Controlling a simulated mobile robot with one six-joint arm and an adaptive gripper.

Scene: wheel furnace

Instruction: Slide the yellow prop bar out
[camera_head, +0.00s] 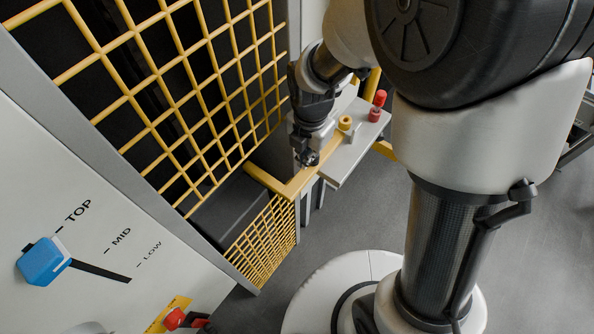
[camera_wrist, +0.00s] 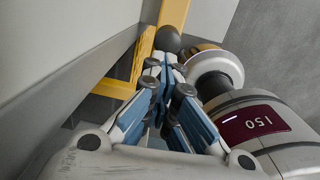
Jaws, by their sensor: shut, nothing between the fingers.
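My gripper (camera_head: 311,160) is shut and empty, pointing down beside the grey ledge at the right of the cage. In the wrist view its blue-padded fingers (camera_wrist: 168,98) are together. A yellow bar (camera_head: 331,143) lies along the grey ledge with a short yellow knob (camera_head: 345,123) standing on it; I take this for the prop bar. The fingertips are close to the bar's near part, and I cannot tell whether they touch it. My wrist hides part of the bar and ledge. In the wrist view a yellow strip (camera_wrist: 174,14) shows beyond the fingers.
The grey ledge (camera_head: 347,155) also carries a red knob (camera_head: 378,102). A large yellow mesh guard (camera_head: 185,75) stands left, with a low mesh panel (camera_head: 265,245) below. A blue lever handle (camera_head: 43,261) sits on the panel marked TOP, MID, LOW. Open floor lies right of the ledge.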

